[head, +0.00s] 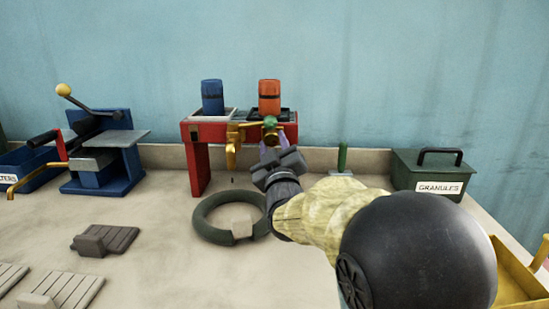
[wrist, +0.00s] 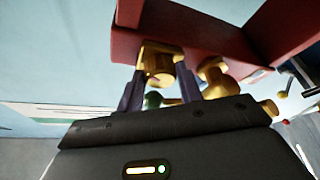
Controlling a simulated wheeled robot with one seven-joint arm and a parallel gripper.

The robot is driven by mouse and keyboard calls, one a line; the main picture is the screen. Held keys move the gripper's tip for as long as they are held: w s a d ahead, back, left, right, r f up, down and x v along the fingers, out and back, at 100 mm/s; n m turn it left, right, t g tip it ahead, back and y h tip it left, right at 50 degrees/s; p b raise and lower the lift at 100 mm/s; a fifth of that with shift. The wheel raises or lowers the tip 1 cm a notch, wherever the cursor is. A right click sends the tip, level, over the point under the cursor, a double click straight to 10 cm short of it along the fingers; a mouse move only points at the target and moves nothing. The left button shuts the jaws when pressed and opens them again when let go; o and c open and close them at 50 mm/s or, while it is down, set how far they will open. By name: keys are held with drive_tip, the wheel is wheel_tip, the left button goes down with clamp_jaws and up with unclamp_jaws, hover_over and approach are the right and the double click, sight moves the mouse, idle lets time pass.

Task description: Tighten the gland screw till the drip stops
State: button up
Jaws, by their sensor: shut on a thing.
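Two brass taps hang under a red stand. The left tap (head: 232,150) has a small dark drop (head: 233,180) below its spout. A green knob (head: 270,122) shows just above my fingers. My gripper (head: 274,148) reaches up to the brass work under the stand's right part. In the wrist view its two dark fingers (wrist: 160,88) are closed about a brass fitting (wrist: 160,62), which I take for the gland screw; the contact is partly hidden. A green part (wrist: 152,100) shows low between the fingers.
The red stand (head: 196,165) carries a blue drum (head: 212,97) and an orange drum (head: 269,97). A dark ring (head: 206,226) lies below the left tap. A blue press (head: 102,160) stands left; a green granules box (head: 432,174) stands right, beyond a green-topped post (head: 342,156).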

drive_tip(key=m+b, duration=0.1)
drive_tip(key=m+h, duration=0.1)
drive_tip(key=m, duration=0.1)
drive_tip(key=m+t+h+b, duration=0.1)
drive_tip(key=m, duration=0.1)
drive_tip(key=shift+a+f+b, duration=0.2)
drive_tip(key=shift+f+b, duration=0.05)
drive_tip(key=shift+b, duration=0.05)
drive_tip(key=shift+a+r+m+h+b, duration=0.15)
drive_tip(key=shift+m+h+b, duration=0.4)
drive_tip(key=shift+m+h, duration=0.85)
drive_tip(key=shift+m+y, duration=0.3)
drive_tip(key=shift+m, duration=0.1)
drive_tip(key=o, duration=1)
drive_tip(key=p+v, duration=0.1)
drive_tip(key=v, duration=1.1)
